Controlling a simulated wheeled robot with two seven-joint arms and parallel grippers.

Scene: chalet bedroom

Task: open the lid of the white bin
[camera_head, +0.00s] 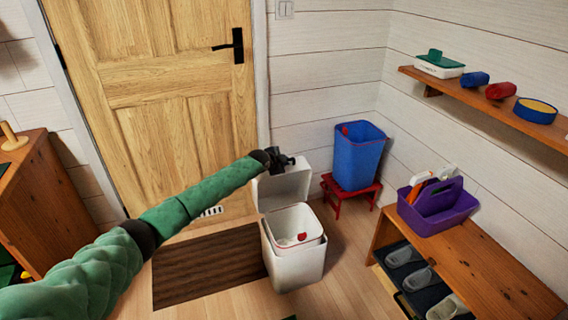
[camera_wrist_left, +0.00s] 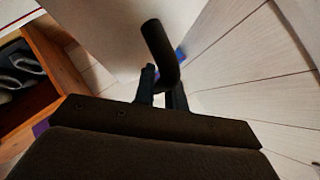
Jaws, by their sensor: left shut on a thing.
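The white bin (camera_head: 298,269) stands on the floor in the middle of the head view. Its lid (camera_head: 284,190) is raised steeply at the back, so the bin's mouth is open. A white inner bucket with a small red part shows inside. My left gripper (camera_head: 280,161) is at the lid's upper edge. In the left wrist view its fingers (camera_wrist_left: 162,95) are shut on a black curved handle (camera_wrist_left: 158,48) beside a white surface that looks like the lid. The exact grip is partly hidden. My right gripper is not in view.
A blue bin (camera_head: 357,160) stands on a red stool (camera_head: 348,196) behind, to the right. A wooden shoe bench (camera_head: 480,262) with a purple caddy (camera_head: 437,210) is at right. A brown mat (camera_head: 208,268) lies left of the bin, before a wooden door (camera_head: 160,95).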

